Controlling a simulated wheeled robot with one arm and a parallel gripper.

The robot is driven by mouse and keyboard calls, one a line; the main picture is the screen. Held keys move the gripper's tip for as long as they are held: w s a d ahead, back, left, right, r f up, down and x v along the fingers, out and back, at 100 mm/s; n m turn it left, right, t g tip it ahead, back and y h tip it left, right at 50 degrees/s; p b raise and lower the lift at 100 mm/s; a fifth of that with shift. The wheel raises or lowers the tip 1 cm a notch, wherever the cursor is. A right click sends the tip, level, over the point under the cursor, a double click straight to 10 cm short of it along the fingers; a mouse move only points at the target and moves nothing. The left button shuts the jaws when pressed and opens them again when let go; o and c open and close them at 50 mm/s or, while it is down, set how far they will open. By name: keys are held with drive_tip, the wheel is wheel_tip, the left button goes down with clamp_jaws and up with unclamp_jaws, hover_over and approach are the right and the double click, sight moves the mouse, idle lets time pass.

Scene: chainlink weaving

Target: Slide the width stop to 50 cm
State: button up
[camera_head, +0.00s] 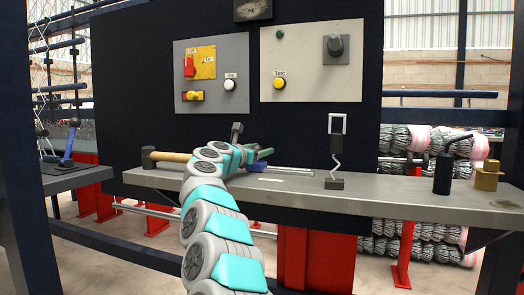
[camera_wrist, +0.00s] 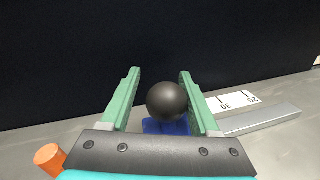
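The width stop is a blue slider (camera_wrist: 168,127) with a round black knob (camera_wrist: 167,101) on top. In the wrist view the knob stands between the two green fingers of my gripper (camera_wrist: 160,72). The fingers are apart, with a gap left of the knob; whether the right finger touches it I cannot tell. A white scale (camera_wrist: 232,102) marked 30 and 20 lies right of the slider. In the head view my gripper (camera_head: 262,153) is low over the bench, with a little of the blue slider (camera_head: 257,167) showing; the knob is not clearly seen there.
A grey rail (camera_wrist: 262,119) runs beside the scale. A mallet with a wooden handle (camera_head: 174,156) lies left on the bench (camera_head: 400,200). An orange round piece (camera_wrist: 49,158) shows at lower left in the wrist view. Control panels (camera_head: 212,100) hang behind.

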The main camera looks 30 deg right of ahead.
drive_tip(key=shift+o, duration=1.2)
drive_tip(key=shift+b+v, duration=1.65)
drive_tip(key=shift+v, duration=2.25)
drive_tip(key=shift+a, duration=0.1)
